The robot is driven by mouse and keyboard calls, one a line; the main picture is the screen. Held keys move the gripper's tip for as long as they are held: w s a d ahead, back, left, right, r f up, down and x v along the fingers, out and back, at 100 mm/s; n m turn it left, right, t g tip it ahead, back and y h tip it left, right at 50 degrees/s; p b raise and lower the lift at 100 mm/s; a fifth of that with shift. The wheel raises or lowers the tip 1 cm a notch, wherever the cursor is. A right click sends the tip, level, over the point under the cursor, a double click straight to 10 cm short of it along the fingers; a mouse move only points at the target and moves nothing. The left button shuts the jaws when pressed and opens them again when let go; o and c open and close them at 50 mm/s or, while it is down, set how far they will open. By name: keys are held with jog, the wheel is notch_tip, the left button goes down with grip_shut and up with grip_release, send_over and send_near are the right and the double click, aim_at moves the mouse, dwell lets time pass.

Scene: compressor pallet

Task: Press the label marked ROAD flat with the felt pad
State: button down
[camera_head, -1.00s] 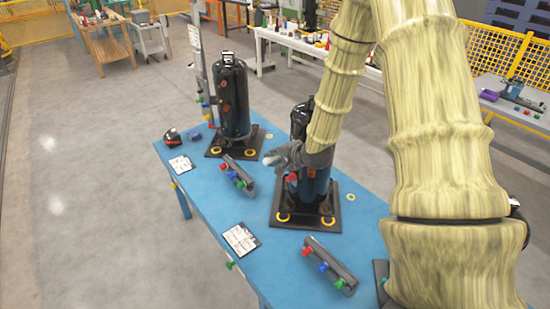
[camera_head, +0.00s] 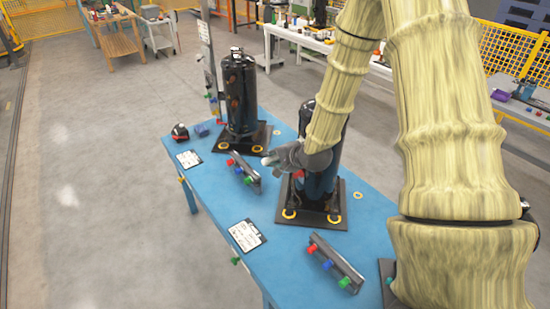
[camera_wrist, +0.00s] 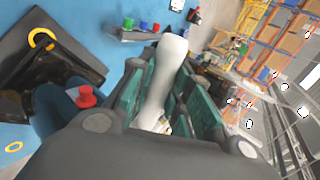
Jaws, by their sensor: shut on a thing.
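My gripper (camera_head: 272,160) is in front of the near black compressor (camera_head: 322,180), on its left side in the head view. In the wrist view its teal-padded fingers (camera_wrist: 165,97) are shut on a white rounded tool (camera_wrist: 164,72), which may be the felt pad. Its pressing face cannot be made out. A second black compressor (camera_head: 239,95) stands farther back, with small orange-brown patches on its side. No lettering reading ROAD can be made out on either compressor; the near one's side is partly hidden by my arm and gripper.
The blue table (camera_head: 205,218) bears two printed white cards (camera_head: 247,235) (camera_head: 189,159) and two dark rails with coloured knobs (camera_head: 335,264) (camera_head: 243,172). A red cap (camera_wrist: 86,97) juts out close to my gripper. Open floor lies to the left.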

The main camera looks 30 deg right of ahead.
jog(key=shift+d, duration=0.15)
jog(key=shift+d+f, duration=0.35)
jog(key=shift+d, duration=0.25)
jog(key=shift+d+f, duration=0.35)
jog(key=shift+d, duration=0.25)
jog(key=shift+d, duration=0.4)
dwell(0.5)
dwell(0.4)
jog(key=shift+s+a, duration=0.1)
jog(key=shift+a, duration=1.65)
jog(key=shift+d+f, duration=0.1)
jog(key=shift+d, duration=0.05)
jog(key=shift+d+f+b, duration=0.4)
jog(key=shift+d+f, duration=0.5)
jog(key=shift+d, duration=0.3)
